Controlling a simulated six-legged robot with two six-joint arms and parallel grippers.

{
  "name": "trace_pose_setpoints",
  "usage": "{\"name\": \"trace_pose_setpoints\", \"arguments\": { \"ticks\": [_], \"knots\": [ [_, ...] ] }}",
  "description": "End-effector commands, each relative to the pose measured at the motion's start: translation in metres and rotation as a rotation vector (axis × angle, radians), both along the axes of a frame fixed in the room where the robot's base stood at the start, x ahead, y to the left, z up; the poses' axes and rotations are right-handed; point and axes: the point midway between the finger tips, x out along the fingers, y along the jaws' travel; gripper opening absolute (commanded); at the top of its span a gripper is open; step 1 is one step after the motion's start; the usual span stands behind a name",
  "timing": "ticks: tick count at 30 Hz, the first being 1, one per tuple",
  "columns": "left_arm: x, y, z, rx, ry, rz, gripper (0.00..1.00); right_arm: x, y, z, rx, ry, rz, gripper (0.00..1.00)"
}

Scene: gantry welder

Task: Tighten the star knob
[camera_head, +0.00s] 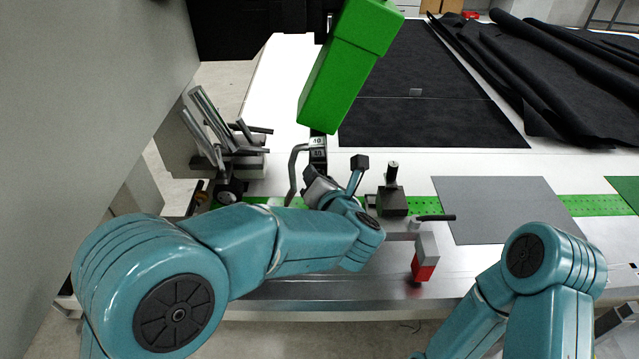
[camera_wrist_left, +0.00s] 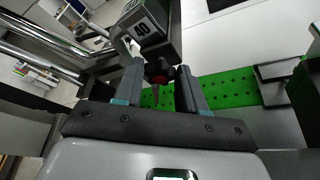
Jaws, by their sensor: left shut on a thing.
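The star knob (camera_wrist_left: 160,72) is dark with a red centre. It shows in the left wrist view between the two fingers of my left gripper (camera_wrist_left: 160,85). The fingers are shut on it from both sides. In the head view my left gripper (camera_head: 318,187) reaches in at the foot of the block marked 40 (camera_head: 318,148), and the knob is hidden there by the gripper and wrist. My right arm shows at the lower right of the head view, and its gripper is out of the picture.
A green welder housing (camera_head: 345,70) hangs above my left gripper. Metal levers (camera_head: 205,125) stand to its left. A dark clamp block (camera_head: 392,200) and a red-and-grey block (camera_head: 425,258) are to its right. A grey sheet (camera_head: 500,205) lies on the table, with black fabric (camera_head: 430,125) behind.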

Motion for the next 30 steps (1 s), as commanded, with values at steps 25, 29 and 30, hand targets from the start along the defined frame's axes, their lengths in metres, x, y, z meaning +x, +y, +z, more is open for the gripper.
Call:
{"name": "trace_pose_setpoints", "arguments": {
  "ticks": [25,29,30],
  "knots": [
    [-0.0004,-0.0011,-0.0009,0.159,0.001,-0.001,0.1,0.0,0.0,-0.0113,0.0,0.0,0.0,0.7],
    [-0.0004,-0.0011,-0.0009,0.159,0.001,-0.001,0.66,0.0,0.0,-0.0113,0.0,0.0,0.0,0.7],
    [-0.0002,-0.001,-0.0008,0.158,0.0,0.0,0.66,0.0,0.0,-0.0113,0.0,0.0,0.0,0.7]
  ]
}}
